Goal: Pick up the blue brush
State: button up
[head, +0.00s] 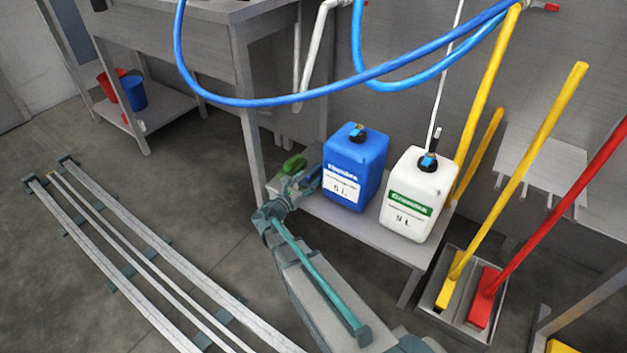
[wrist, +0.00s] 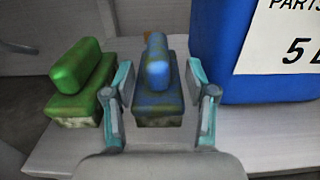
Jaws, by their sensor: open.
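The blue brush (wrist: 158,88) stands on the grey bench in the wrist view, with a raised blue handle, greenish patches and pale bristles below. My gripper (wrist: 160,78) is open, with one finger on each side of the blue brush. I cannot tell whether the fingers touch it. A similar green brush (wrist: 78,82) stands to the left, just outside the left finger. In the head view, my gripper (head: 294,188) is at the left end of the bench, and the green brush (head: 293,165) shows beyond it. My arm hides most or all of the blue brush there.
A blue canister (head: 354,165) stands close right of the blue brush, also in the wrist view (wrist: 222,60). A white canister (head: 416,195) stands farther right on the low bench (head: 385,240). A sink table leg (head: 247,130) rises at the left. Blue hoses hang above.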

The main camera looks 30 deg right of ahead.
aim_at(313, 172)
jog(key=b+x, duration=0.2)
jog(key=x, duration=0.2)
jog(key=shift+w+d, duration=0.1)
jog(key=shift+w, duration=0.15)
grip_shut()
